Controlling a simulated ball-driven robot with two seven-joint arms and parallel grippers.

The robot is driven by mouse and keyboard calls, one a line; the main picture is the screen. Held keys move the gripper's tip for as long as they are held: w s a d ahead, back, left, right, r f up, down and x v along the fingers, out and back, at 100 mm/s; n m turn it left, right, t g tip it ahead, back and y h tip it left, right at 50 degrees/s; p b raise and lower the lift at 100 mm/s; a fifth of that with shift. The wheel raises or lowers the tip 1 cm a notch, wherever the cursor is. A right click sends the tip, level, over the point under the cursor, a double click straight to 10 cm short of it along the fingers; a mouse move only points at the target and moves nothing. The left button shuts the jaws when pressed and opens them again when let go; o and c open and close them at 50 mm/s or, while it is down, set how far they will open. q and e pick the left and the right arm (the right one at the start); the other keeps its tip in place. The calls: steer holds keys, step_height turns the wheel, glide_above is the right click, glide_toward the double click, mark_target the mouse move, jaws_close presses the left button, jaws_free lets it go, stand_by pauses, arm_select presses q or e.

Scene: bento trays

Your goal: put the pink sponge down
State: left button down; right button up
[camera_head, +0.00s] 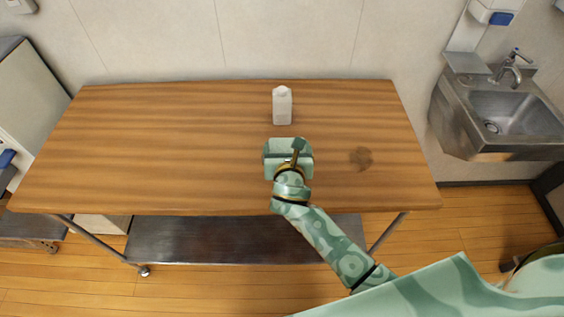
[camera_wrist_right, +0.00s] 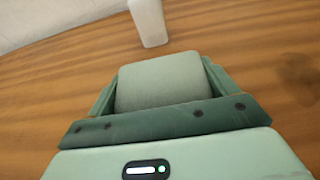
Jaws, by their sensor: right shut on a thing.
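My right gripper (camera_head: 288,150) is over the middle right of the wooden table, in front of a white bottle. In the right wrist view, a soft-edged grey-green block (camera_wrist_right: 162,82) sits between its two fingers, which are shut on it. The block looks like a sponge, but no pink shows on it or anywhere else. Its underside is hidden, so I cannot tell whether it touches the table. My left gripper is not in view.
The white bottle (camera_head: 282,106) stands upright behind the gripper and also shows in the right wrist view (camera_wrist_right: 148,22). A dark round stain (camera_head: 361,158) marks the wooden table (camera_head: 150,150) to the right. The table's left half is clear. A metal sink (camera_head: 492,115) is at the right wall.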

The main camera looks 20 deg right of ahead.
steer(key=shift+w+a+f, duration=0.2)
steer(key=shift+a+f, duration=0.1)
steer(key=shift+f, duration=0.25)
steer(key=f+b, duration=0.1)
steer(key=f, duration=0.1)
steer(key=f+b, duration=0.1)
steer(key=shift+w+a+f+b, duration=0.1)
steer(key=shift+a+f+b, duration=0.1)
steer(key=shift+f+b, duration=0.15)
steer(key=shift+r, duration=0.2)
